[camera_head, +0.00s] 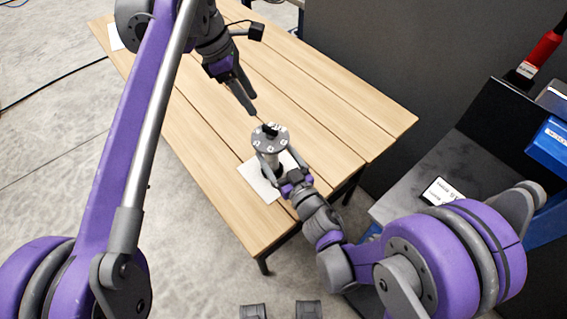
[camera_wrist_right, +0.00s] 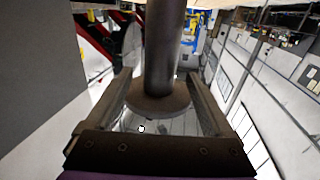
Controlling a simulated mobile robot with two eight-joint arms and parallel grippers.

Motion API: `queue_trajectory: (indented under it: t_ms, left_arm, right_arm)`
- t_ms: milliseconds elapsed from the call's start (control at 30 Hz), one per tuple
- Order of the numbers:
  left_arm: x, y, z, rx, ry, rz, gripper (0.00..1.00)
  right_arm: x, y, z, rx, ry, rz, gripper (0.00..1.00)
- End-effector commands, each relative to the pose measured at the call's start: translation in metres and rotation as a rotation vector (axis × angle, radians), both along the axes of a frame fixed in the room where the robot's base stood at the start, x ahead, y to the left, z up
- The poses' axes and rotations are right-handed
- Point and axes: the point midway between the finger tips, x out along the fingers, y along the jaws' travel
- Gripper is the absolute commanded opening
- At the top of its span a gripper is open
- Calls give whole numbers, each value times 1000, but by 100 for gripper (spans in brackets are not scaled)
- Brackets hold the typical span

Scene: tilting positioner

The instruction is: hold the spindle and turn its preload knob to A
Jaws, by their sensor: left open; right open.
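The spindle stands upright on the wooden table, with a grey column, a round marked dial plate (camera_head: 271,141) on top and a dark knob (camera_head: 269,130) above that. The letters on the dial are too small to read. In the right wrist view the spindle's column (camera_wrist_right: 163,50) and round base (camera_wrist_right: 158,100) show between the fingers. My right gripper (camera_head: 281,170) is open, its fingers on either side of the column below the dial, with gaps visible. My left gripper (camera_head: 250,103) is open and empty, up and left of the knob, apart from it.
A dark stand (camera_head: 425,165) with a label, a blue box (camera_head: 550,145) and a red-handled tool (camera_head: 540,55) are at the right.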

Motion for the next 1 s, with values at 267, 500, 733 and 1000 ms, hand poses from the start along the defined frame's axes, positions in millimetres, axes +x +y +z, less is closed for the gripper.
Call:
queue_trajectory:
  t_ms: [267,500,733,1000]
  left_arm:
    - [0,0,0,0,0,0,50]
    - [0,0,0,0,0,0,50]
    - [0,0,0,0,0,0,50]
    - [0,0,0,0,0,0,50]
  right_arm:
    - [41,19,0,0,1,-1,86]
    - [54,25,0,0,1,-1,86]
    - [55,25,0,0,1,-1,86]
    - [55,25,0,0,1,-1,42]
